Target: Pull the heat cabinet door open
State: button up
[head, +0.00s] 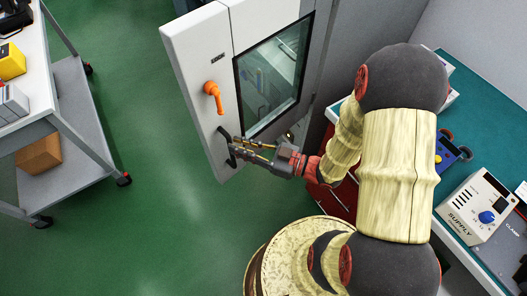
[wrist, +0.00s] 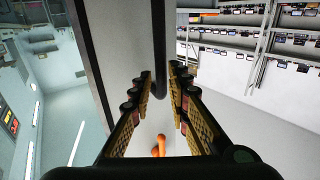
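The heat cabinet door (head: 193,62) is a pale panel with a dark-framed window (head: 274,75) in the head view. An orange lever (head: 212,92) sits on it above a black pull handle (head: 222,135). My gripper (head: 234,149) is at this handle, reaching in from the right. The orange lever (wrist: 158,146) shows low between the fingers. I cannot tell whether the door stands ajar.
A white-topped cart (head: 80,115) with a box (head: 40,154) on its lower shelf stands at left. A teal-topped bench (head: 490,95) with a supply unit (head: 482,205) is at right, close to my arm. The green floor (head: 140,215) left of the door is clear.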

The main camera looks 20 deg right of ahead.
jog(key=v, duration=0.8)
jog(key=shift+s+d, duration=0.2)
jog(key=shift+f, duration=0.1)
dwell(0.4)
